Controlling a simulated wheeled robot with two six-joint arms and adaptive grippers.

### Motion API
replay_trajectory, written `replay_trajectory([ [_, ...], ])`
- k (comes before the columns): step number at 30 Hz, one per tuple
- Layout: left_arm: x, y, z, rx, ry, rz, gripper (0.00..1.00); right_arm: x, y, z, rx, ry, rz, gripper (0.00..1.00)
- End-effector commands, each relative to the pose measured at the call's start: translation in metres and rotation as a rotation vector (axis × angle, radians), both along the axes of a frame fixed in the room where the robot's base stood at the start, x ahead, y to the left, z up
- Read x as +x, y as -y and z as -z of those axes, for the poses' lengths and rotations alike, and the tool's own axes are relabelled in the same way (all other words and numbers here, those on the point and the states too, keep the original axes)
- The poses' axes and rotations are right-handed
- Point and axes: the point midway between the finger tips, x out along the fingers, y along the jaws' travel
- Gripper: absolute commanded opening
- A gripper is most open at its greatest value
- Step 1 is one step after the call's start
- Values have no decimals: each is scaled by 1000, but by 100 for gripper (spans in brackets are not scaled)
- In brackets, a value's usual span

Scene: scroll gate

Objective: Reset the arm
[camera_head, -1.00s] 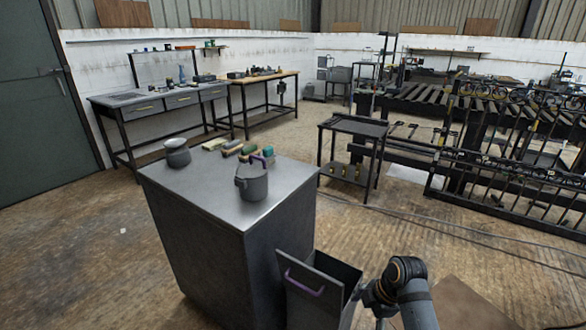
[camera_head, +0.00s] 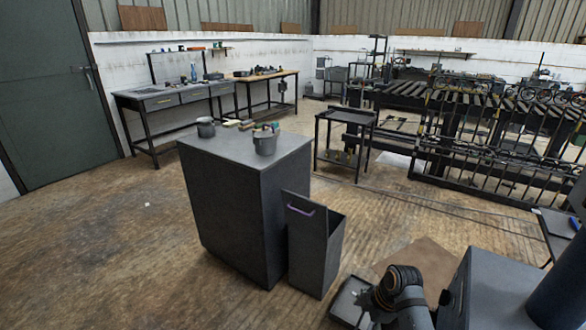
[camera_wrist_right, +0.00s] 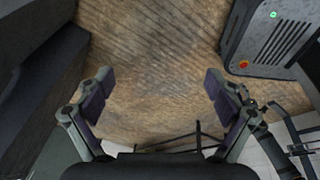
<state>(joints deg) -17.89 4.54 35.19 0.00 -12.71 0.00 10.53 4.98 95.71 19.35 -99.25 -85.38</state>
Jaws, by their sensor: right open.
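My right arm (camera_head: 398,300) comes up at the bottom of the head view, bent, right of the grey cabinet (camera_head: 235,205). Its fingertips are hidden in the head view. In the right wrist view my right gripper (camera_wrist_right: 158,92) is open, its two fingers spread wide with nothing between them, above the brown floor (camera_wrist_right: 155,45). It appears apart from everything around it. My left gripper is in neither view now.
An open-topped grey bin (camera_head: 315,255) with a purple handle (camera_head: 299,208) sits against the cabinet. On the cabinet are a grey pot (camera_head: 206,129), a grey bucket (camera_head: 265,144) and small coloured blocks. A black cart (camera_head: 345,118) stands behind. Floor is clear at left.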

Motion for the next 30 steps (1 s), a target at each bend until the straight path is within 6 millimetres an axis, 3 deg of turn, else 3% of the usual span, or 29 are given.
replay_trajectory([
  [3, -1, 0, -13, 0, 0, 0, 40, -6, 6, 27, -2, -34, 132, 92],
  [8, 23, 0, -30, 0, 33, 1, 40, -22, 17, 76, -15, -77, 350, 92],
  [14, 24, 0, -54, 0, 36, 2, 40, -73, 39, 151, -49, -128, 677, 92],
  [17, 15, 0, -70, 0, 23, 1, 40, -123, 53, 193, -75, -149, 876, 92],
  [21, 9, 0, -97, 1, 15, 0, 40, -231, 74, 245, -106, -156, 1183, 92],
  [25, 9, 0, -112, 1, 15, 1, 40, -320, 85, 267, -102, -148, 1385, 92],
  [27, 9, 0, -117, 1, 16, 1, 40, -353, 88, 271, -94, -145, 1453, 92],
  [30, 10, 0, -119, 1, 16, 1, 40, -379, 89, 274, -82, -143, 1510, 92],
])
